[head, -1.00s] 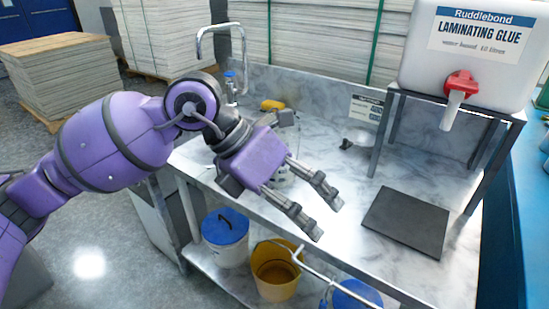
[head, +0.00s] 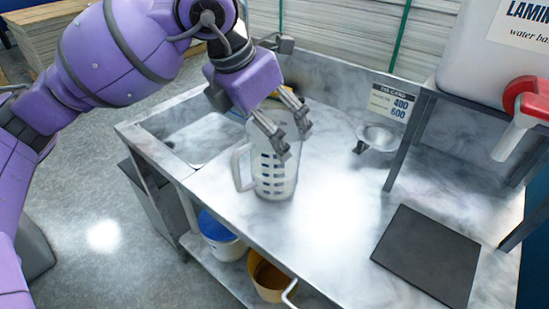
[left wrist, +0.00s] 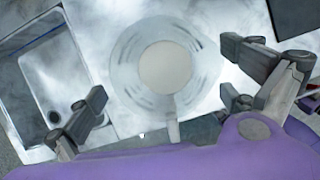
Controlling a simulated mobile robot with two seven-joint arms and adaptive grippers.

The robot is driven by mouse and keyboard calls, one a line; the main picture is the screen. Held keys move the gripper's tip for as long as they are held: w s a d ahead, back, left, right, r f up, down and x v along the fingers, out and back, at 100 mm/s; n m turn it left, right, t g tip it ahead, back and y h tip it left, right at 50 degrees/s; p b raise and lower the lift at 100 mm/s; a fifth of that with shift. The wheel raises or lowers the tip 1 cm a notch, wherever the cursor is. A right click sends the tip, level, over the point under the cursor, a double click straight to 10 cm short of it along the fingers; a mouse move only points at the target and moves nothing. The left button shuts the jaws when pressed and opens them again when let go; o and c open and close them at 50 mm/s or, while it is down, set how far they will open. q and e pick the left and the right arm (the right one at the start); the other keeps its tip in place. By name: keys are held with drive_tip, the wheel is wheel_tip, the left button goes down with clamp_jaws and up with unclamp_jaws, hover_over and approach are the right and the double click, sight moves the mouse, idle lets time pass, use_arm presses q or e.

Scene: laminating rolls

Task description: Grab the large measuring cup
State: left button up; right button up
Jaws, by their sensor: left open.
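The large measuring cup (head: 273,170) stands upright on the marble-look worktop in the head view. It is clear with dark graduation marks, and its handle points left. My left gripper (head: 293,138) is open above the cup, its fingers overlapping the cup's upper part in this view. In the left wrist view, the cup (left wrist: 164,68) is seen from above with its handle towards the bottom. The left fingers (left wrist: 165,115) are spread to either side of it, apart from its wall. My right gripper is not in view.
A sink (head: 200,138) lies left of the cup. A small metal bowl (head: 380,137) and a card reading 400 and 600 (head: 391,102) are at the back. A dark flat mat (head: 428,254) lies at right, below the glue container (head: 490,58). Worktop between cup and mat is clear.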

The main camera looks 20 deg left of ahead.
use_arm(q)
drive_tip(key=x, duration=0.5)
drive_tip(key=shift+w+d+f, duration=0.1)
drive_tip(key=shift+d+f, duration=0.1)
drive_tip(key=shift+f, duration=0.2)
drive_tip(key=c, duration=1.6)
drive_tip(key=shift+r, duration=0.1)
drive_tip(key=shift+c, duration=0.7)
drive_tip(key=shift+r, duration=0.1)
